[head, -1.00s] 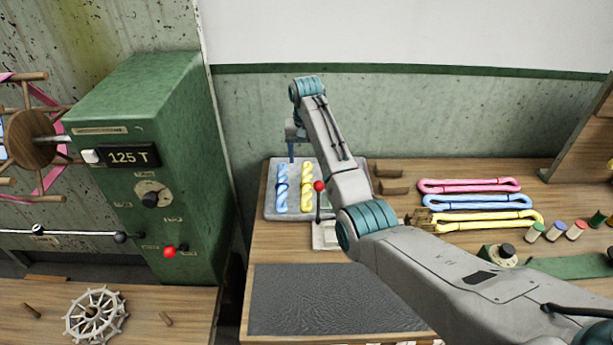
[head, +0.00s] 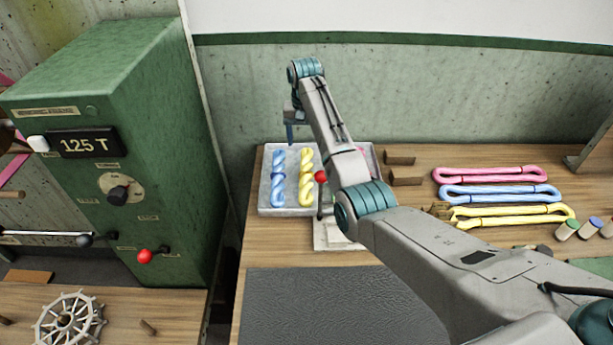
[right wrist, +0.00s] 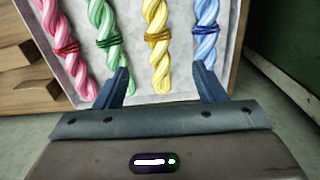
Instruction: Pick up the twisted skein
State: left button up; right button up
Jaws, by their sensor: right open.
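Several twisted skeins lie side by side in a pale grey tray (head: 265,207). In the head view I see a blue twisted skein (head: 278,180) and a yellow one (head: 306,180); my arm hides much of the rest. The right wrist view shows pink (right wrist: 66,45), green (right wrist: 108,42), yellow (right wrist: 158,45) and blue (right wrist: 206,32) skeins, each with a band. My right gripper (head: 290,132) is open and empty over the tray. In the right wrist view, its fingertips (right wrist: 162,78) straddle the yellow skein's near end, with the green and blue skeins close to the fingers. My left gripper is out of view.
A green machine (head: 130,150) with a red-knobbed lever stands left of the table. Pink (head: 490,174), blue (head: 500,194) and yellow (head: 510,216) untwisted skeins lie at right. Small wooden blocks (head: 405,177) sit beside the tray. A dark mat (head: 330,310) covers the front.

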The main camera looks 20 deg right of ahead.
notch_tip(320, 180, down, 2)
jog(key=b, duration=0.1)
jog(key=p, duration=0.1)
send_over(307, 172)
jog(key=f, duration=0.5)
jog(key=shift+a+f, duration=0.1)
jog(key=shift+a, duration=0.15)
jog(key=f+p, duration=0.1)
jog(key=f, duration=0.1)
jog(key=f+p, duration=0.1)
jog(key=f, duration=0.2)
jog(key=shift+d, duration=0.2)
jog(key=shift+f, duration=0.4)
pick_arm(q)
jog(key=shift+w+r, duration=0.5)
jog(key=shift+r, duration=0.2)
pick_arm(e)
jog(key=c, duration=1.1)
